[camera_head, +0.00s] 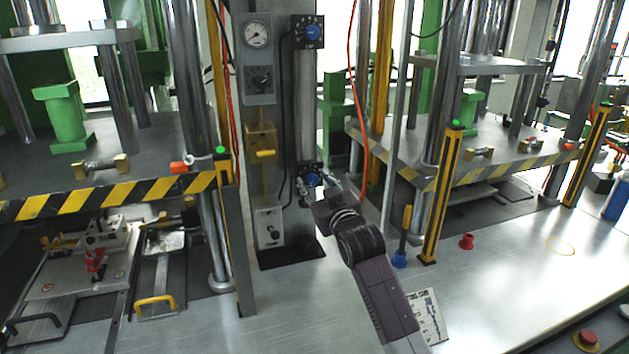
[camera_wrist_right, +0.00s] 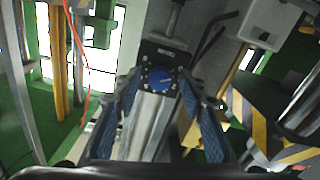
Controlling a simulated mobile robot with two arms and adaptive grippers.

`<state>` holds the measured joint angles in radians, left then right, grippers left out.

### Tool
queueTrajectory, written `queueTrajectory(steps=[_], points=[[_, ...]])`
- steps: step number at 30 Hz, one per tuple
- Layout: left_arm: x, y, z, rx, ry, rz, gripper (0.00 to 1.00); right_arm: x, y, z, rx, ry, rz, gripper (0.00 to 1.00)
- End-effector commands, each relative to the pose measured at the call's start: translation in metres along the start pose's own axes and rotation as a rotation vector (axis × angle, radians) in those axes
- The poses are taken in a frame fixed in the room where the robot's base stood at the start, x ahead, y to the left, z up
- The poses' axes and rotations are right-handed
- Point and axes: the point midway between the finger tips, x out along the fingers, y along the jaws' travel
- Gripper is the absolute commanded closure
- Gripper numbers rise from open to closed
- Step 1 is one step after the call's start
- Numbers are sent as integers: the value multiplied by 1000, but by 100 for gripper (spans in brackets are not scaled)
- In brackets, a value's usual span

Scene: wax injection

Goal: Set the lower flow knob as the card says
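The lower flow knob (camera_head: 312,178) is a blue round knob on a dark plate at the foot of the grey column; it is partly covered by my right gripper (camera_head: 324,190) in the head view. In the right wrist view, the blue knob (camera_wrist_right: 161,79) sits between the two blue fingertips of my right gripper (camera_wrist_right: 158,84). The fingers are open, one on each side of the knob, with visible gaps. A similar upper blue knob (camera_head: 312,32) is at the column's top. The card (camera_head: 430,317) lies on the bench beside my right arm; its print is too small to read. My left gripper is out of view.
A gauge panel (camera_head: 257,60) and a yellow-handled box (camera_head: 262,145) stand left of the column. Black-and-yellow posts (camera_head: 441,195) and presses flank both sides. A red cap (camera_head: 467,241) sits on the bench. The front bench is mostly clear.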

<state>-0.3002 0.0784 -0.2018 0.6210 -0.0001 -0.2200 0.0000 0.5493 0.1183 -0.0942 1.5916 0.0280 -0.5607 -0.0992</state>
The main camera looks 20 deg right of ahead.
Motion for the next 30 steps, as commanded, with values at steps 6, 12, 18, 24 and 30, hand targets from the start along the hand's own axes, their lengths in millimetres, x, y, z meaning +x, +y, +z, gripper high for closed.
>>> queueTrajectory(steps=[6,12,18,24,30], points=[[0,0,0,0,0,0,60,2,0,0,0,0,-1,62],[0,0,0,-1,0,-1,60,2,0,0,0,0,0,74],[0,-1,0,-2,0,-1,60,2,0,0,0,0,-1,96],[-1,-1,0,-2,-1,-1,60,2,0,0,4,0,-1,100],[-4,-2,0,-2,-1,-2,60,2,-1,0,48,-1,-1,100]])
